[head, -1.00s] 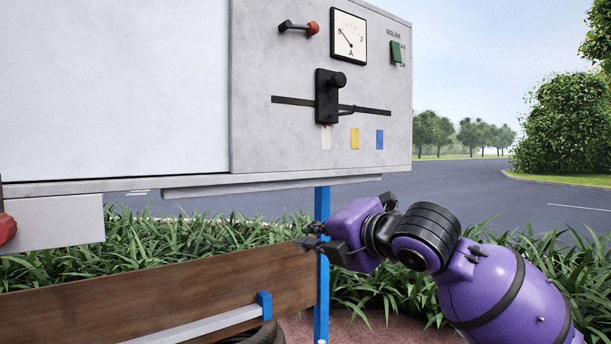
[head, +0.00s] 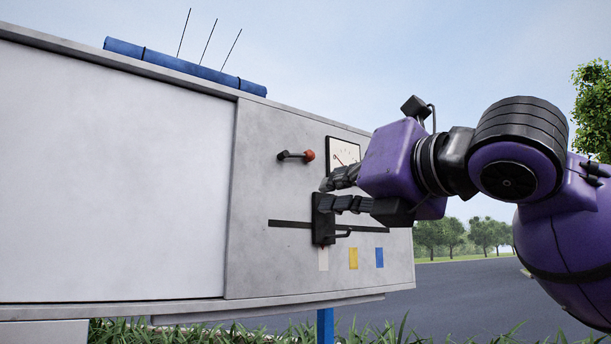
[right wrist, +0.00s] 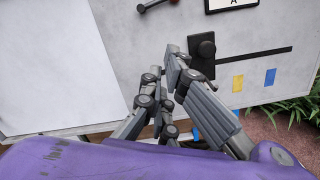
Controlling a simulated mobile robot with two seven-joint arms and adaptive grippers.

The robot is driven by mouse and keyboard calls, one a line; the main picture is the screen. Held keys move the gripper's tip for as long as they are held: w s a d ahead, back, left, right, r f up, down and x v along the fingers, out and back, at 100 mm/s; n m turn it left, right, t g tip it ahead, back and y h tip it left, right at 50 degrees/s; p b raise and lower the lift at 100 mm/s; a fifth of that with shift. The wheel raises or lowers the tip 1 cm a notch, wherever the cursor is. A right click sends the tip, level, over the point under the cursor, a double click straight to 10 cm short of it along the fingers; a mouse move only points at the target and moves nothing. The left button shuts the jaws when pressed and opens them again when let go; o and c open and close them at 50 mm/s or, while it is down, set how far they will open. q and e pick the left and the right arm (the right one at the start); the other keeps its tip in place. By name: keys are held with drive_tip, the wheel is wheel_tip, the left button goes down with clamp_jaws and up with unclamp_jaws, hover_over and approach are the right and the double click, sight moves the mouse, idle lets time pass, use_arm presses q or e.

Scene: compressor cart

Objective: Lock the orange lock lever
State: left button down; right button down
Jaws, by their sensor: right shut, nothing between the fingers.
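A short dark lever with an orange-red ball knob (head: 309,155) sticks out of the grey panel (head: 262,190) and lies roughly level, knob to the right. In the right wrist view its dark arm (right wrist: 155,5) shows at the top edge, the knob partly cut off. My right gripper (head: 324,193) is shut and empty in front of the panel, below and slightly right of the knob and apart from it. In the head view its fingers overlap the top of a black slider block; I cannot tell if they touch. My left gripper is not in view.
The black block (head: 323,228) sits on a dark horizontal bar (head: 290,223). White, yellow and blue labels sit below the bar. A large white panel (head: 110,180) fills the left side. Grass and road lie beyond.

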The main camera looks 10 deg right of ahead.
approach(295, 178)
drive_tip(key=w+a+f, duration=0.1)
drive_tip(key=w, duration=0.1)
drive_tip(key=w+a+f, duration=0.2)
drive_tip(key=shift+w+a+f, duration=0.15)
drive_tip(key=shift+w, duration=0.05)
drive_tip(key=r, duration=0.2)
drive_tip(key=shift+w+d+r, duration=0.3)
drive_tip(key=shift+w+d, duration=0.1)
drive_tip(key=shift+w+d+r, duration=0.1)
drive_tip(key=shift+d+r, duration=0.2)
drive_tip(key=shift+r, duration=0.3)
drive_tip(key=shift+w, duration=0.15)
drive_tip(key=shift+a, duration=0.1)
drive_tip(key=shift+d+n, duration=0.35)
drive_tip(key=shift+n, duration=0.05)
drive_tip(key=shift+a+r, duration=0.15)
